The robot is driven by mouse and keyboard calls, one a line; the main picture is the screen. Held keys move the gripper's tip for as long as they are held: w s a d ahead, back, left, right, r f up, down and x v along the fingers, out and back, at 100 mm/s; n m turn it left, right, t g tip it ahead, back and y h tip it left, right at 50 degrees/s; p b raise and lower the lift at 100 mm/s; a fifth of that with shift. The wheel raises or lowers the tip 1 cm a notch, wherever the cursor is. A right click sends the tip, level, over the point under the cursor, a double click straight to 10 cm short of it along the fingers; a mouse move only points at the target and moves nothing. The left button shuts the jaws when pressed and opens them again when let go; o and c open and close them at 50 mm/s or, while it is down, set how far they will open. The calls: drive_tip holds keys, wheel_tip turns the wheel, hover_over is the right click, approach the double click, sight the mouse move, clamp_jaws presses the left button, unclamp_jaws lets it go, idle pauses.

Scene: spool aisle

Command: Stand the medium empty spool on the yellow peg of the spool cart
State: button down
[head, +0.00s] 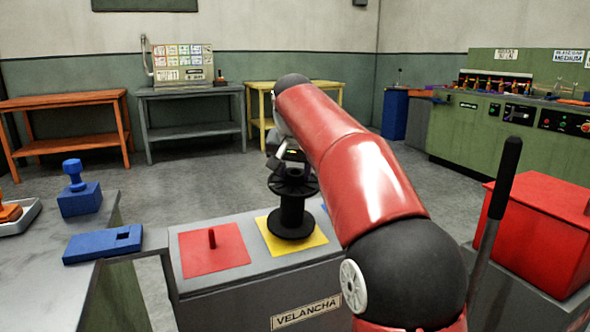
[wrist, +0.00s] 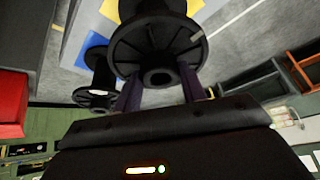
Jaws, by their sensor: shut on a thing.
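A black spool (head: 292,208) with wide flanges is upright over the yellow square (head: 313,238) of the grey spool cart (head: 258,284). My gripper (head: 287,163) is above it. The wrist view shows the gripper fingers (wrist: 160,90) shut on the spool (wrist: 155,45) near its upper flange. The lower flange lies over the yellow square, but I cannot tell whether it rests on it. The yellow peg is hidden by the spool. A second black spool (wrist: 97,80) stands by the blue square (wrist: 90,47) in the wrist view; my arm hides it in the head view.
A red square with a bare red peg (head: 212,239) is left of the yellow one. A red box (head: 545,225) and a black-gripped lever (head: 505,180) are at the right. Open floor lies behind the cart.

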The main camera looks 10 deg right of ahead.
drive_tip(key=shift+w+f+b, duration=0.15)
drive_tip(key=shift+f+b, duration=0.4)
drive_tip(key=shift+f, duration=0.4)
drive_tip(key=c, duration=0.7)
unclamp_jaws()
drive_tip(key=shift+c, duration=0.2)
drive_tip(key=p+v, duration=0.1)
drive_tip(key=v, duration=0.6)
drive_tip(key=shift+r, duration=0.15)
drive_tip(key=shift+s+a+r, duration=0.1)
drive_tip(key=shift+s+r, duration=0.05)
drive_tip(key=shift+s, duration=0.1)
